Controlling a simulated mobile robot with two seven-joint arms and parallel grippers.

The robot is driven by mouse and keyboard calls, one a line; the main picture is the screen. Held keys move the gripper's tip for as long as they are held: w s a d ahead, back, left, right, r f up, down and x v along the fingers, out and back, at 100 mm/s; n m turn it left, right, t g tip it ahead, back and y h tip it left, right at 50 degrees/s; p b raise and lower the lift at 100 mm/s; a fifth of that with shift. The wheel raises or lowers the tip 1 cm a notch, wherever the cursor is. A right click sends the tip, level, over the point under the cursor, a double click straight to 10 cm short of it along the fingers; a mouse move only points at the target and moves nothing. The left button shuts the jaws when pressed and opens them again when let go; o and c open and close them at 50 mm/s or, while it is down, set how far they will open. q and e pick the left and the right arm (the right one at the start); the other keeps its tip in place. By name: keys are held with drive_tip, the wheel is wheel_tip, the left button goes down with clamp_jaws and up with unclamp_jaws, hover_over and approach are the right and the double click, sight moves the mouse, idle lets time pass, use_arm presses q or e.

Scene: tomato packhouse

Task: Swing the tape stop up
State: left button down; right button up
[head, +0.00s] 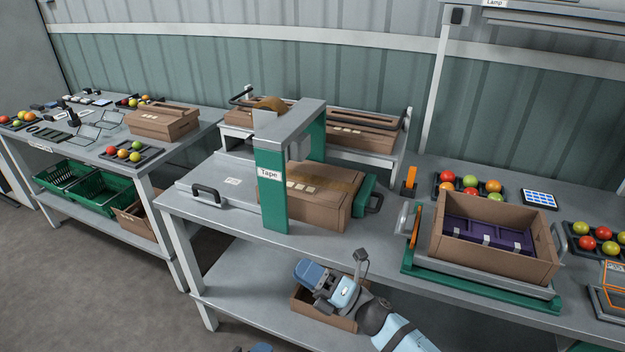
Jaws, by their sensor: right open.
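The tape station (272,190) is a green and grey arch labelled "Tape" on the middle table. A closed cardboard box (325,210) lies under it and sticks out to the right. A green plate with a black handle, which looks like the tape stop (365,194), stands across the box's right end. My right gripper (313,284) is open, low in front of the table, below and left of the stop and apart from it. It overlaps a small open box in the picture. A small blue-grey part at the bottom edge may be my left gripper (258,348); its jaws cannot be made out.
Right of the stop, an open carton (492,263) with a purple insert stands on a green-framed platform, with an orange lever (415,226) beside it. The lower shelf (245,300) is under the table. A rack with cardboard boxes (367,128) stands behind the arch.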

use_arm(q)
drive_tip(key=s+a+f+n+g+y, duration=0.2)
drive_tip(key=s+a+f+n, duration=0.75)
drive_tip(key=n, duration=0.85)
use_arm(e)
drive_tip(key=s+d+f+m+t+h, duration=0.1)
drive_tip(key=s+d+f+m+h, duration=0.85)
drive_tip(key=m, duration=0.65)
drive_tip(key=s+d+f+m+t+h, duration=0.1)
drive_tip(key=s+d+f+m+h, duration=0.85)
drive_tip(key=m, duration=0.75)
use_arm(q)
wheel_tip(320, 180, up, 13)
drive_tip(key=p, duration=1.4)
drive_tip(key=shift+s+a+f+p, duration=0.15)
drive_tip(key=shift+s+a+p, duration=0.05)
drive_tip(key=shift+s+p, duration=0.2)
use_arm(e)
drive_tip(key=s+d+r+y, duration=0.1)
drive_tip(key=s+d+r, duration=0.1)
drive_tip(key=r, duration=1)
drive_tip(key=shift+s+y, duration=0.4)
drive_tip(key=shift+s, duration=0.25)
use_arm(q)
drive_tip(key=shift+w, duration=0.1)
use_arm(e)
drive_tip(key=shift+w, duration=0.1)
